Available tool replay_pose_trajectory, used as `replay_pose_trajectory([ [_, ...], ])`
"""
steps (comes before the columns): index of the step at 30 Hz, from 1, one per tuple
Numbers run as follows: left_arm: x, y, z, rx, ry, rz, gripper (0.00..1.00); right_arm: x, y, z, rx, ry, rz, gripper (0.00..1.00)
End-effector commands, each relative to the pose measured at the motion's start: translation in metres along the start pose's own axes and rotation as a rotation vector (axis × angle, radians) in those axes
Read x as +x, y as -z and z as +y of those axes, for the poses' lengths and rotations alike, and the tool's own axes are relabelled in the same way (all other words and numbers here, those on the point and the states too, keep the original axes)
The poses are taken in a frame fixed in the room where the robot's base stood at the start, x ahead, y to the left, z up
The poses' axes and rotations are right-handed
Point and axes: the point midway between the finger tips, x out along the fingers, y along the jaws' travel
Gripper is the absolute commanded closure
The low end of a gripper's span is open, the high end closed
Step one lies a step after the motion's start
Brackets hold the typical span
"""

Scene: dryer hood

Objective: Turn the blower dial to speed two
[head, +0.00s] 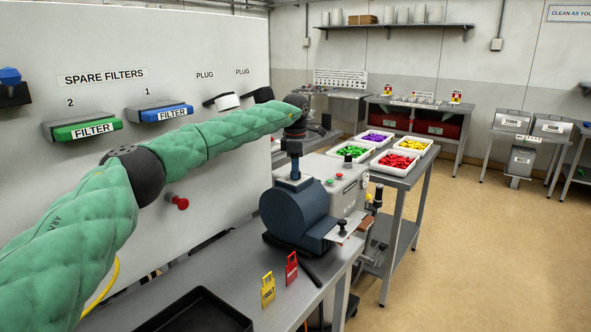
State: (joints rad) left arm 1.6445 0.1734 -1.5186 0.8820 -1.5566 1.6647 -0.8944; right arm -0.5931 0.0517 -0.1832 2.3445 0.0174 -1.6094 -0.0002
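A dark blue round blower-like housing (297,212) sits on the grey bench, against a light grey machine box (345,196). The box carries a red button (339,177), a green button (330,182) and a small black knob (348,160). I cannot tell which part is the blower dial, nor read any speed mark. My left arm in green padding reaches across from the left. My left gripper (294,174) points down at the top of the blue housing. Its fingers are too small and dark to show whether they are open or touching. My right gripper is not in view.
A yellow tag (268,290) and a red tag (291,268) stand on the bench near a black tray (197,312). A white panel (215,50) with green (85,130) and blue (165,114) filters rises behind. Trays of coloured pieces (402,162) stand beyond. Floor at right is clear.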

Motion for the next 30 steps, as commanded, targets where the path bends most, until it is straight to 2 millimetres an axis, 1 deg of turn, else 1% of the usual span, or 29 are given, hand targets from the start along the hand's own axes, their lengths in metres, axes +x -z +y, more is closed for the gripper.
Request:
replay_pose_trajectory([
  [1,0.0,0.0,0.0,0.0,0.0,0.0,0.51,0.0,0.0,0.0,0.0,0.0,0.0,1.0],
  [2,0.0,0.0,0.0,0.0,0.0,0.0,0.49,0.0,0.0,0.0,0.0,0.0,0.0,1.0],
  [10,0.0,0.0,0.0,0.0,0.002,0.001,0.49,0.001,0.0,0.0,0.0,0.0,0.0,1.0],
  [14,-0.006,0.0,0.0,0.0,0.001,0.001,0.49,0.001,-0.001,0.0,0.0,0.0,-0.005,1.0],
  [15,-0.009,-0.001,0.0,0.0,0.001,0.001,0.49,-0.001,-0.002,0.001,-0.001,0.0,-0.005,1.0],
  [18,-0.022,0.0,0.0,-0.001,0.0,0.0,0.49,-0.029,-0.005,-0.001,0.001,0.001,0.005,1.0],
  [19,-0.026,0.0,0.0,-0.001,-0.001,0.0,0.49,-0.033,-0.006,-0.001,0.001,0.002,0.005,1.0],
  [24,-0.053,0.0,0.0,0.0,-0.001,0.001,0.49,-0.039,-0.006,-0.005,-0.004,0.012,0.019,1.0],
  [27,-0.064,0.0,0.001,0.0,0.001,0.001,0.49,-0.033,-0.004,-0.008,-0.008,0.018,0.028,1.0],
  [30,-0.072,-0.001,0.001,0.0,0.001,0.0,0.49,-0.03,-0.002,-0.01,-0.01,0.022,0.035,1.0],
])
